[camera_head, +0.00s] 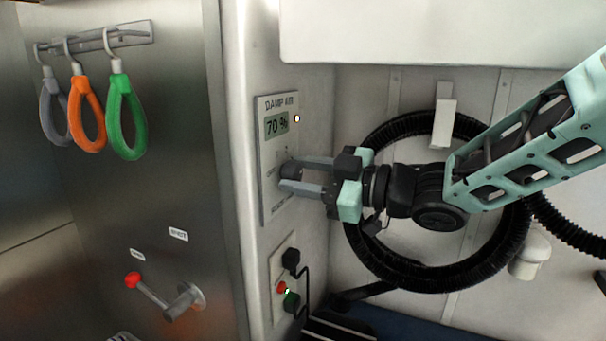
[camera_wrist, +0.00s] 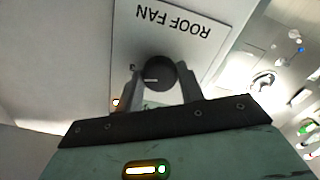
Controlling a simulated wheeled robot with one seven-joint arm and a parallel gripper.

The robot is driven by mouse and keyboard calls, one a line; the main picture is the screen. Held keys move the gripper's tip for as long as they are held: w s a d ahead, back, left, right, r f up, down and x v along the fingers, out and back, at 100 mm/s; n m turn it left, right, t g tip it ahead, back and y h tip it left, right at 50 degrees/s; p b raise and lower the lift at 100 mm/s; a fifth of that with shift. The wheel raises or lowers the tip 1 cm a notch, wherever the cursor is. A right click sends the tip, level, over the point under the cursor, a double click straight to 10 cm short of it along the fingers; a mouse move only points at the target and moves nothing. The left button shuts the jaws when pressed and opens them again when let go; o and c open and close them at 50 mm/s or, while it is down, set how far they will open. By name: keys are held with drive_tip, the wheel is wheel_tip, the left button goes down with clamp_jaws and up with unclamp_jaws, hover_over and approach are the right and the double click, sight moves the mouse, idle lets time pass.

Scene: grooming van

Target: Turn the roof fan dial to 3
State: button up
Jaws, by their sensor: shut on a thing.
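The roof fan dial (camera_head: 291,170) is a dark round knob on the lower part of the grey wall panel (camera_head: 266,205). In the wrist view the dial (camera_wrist: 161,70) sits below the upside-down ROOF FAN lettering. A pale pointer line on its face points to the left of that picture. The numbers around it are mostly hidden or too small to read. My gripper (camera_head: 288,176) reaches in from the right and is shut on the dial. In the wrist view my gripper (camera_wrist: 161,80) has one finger on each side of the knob.
The panel's display (camera_head: 276,124) reads 70 % under DAMP AIR. A black coiled hose (camera_head: 400,275) hangs behind my arm. At left are several hanging loops (camera_head: 85,115) and a red-tipped lever (camera_head: 150,290).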

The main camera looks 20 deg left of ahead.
drive_tip(key=o, duration=1)
drive_tip(key=d+b, duration=0.1)
drive_tip(key=d, duration=0.4)
drive_tip(key=s+d+b, duration=0.1)
drive_tip(key=d+b, duration=0.1)
drive_tip(key=d, duration=0.4)
drive_tip(key=d+b, duration=0.1)
drive_tip(key=d, duration=0.5)
drive_tip(key=shift+s+d+b, duration=0.15)
drive_tip(key=shift+d+b, duration=0.1)
drive_tip(key=shift+b, duration=0.05)
drive_tip(key=d+f+m+t+h, duration=0.4)
drive_tip(key=f+m+t+h, duration=0.3)
drive_tip(key=f+m+h, duration=0.35)
drive_tip(key=s+d+f+m+g+h, duration=0.1)
drive_tip(key=s+d+f+g+h, duration=0.1)
drive_tip(key=s, duration=0.5)
drive_tip(key=s+d+f+m+g+h, duration=0.2)
drive_tip(key=s+d+f+g, duration=0.1)
drive_tip(key=s, duration=0.4)
drive_tip(key=s+d+f+m+g+h, duration=0.1)
drive_tip(key=s+d+f+g+h, duration=0.2)
drive_tip(key=s+d+f, duration=0.2)
drive_tip(key=shift+s+f+m+g, duration=0.1)
drive_tip(key=shift+s+m+g, duration=0.25)
drive_tip(key=shift+s, duration=1.15)
